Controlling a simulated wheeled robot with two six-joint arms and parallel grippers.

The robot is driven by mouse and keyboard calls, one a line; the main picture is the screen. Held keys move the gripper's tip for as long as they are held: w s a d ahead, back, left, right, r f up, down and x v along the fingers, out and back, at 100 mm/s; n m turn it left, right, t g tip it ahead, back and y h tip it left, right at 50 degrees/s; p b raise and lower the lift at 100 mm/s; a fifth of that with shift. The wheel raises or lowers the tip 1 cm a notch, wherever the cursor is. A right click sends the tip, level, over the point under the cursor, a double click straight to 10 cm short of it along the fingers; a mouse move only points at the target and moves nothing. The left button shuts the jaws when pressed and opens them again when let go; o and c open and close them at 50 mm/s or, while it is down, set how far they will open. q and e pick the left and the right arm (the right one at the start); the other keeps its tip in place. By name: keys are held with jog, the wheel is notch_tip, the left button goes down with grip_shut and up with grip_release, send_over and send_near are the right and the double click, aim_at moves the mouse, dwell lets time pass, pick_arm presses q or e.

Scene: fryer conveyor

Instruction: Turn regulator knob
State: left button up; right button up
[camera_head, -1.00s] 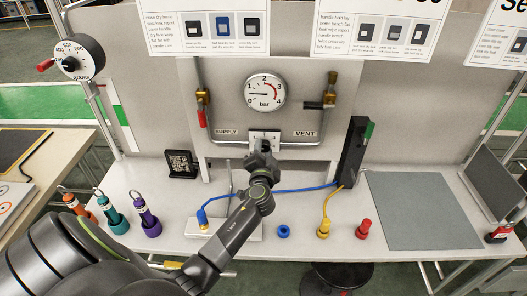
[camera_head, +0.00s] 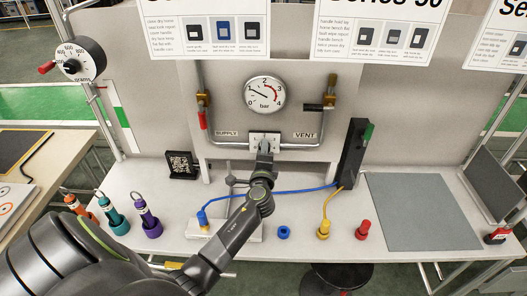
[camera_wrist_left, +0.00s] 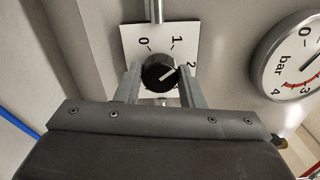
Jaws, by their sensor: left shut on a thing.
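The regulator knob (camera_wrist_left: 160,73) is round and black, with a white pointer line, on a white scale plate marked 0, 1 and 2. In the left wrist view its pointer aims up and right, between 1 and 2. My left gripper (camera_wrist_left: 159,80) has one finger on each side of the knob and is shut on it. In the head view my left gripper (camera_head: 264,147) reaches the plate (camera_head: 256,137) below the gauge and hides the knob. The bar gauge (camera_head: 264,94) has its needle pointing up-left. My right gripper is not in view.
A red-handled valve (camera_head: 203,112) by SUPPLY and a black-handled valve (camera_head: 318,106) by VENT flank the gauge. A dark upright block (camera_head: 353,153) stands right. A grey mat (camera_head: 420,208) lies clear at right.

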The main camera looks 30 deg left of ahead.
pick_arm(q)
jog(key=shift+m, duration=0.8)
jog(key=o, duration=1)
jog(key=v, duration=1.7)
jog(key=shift+s, duration=0.2)
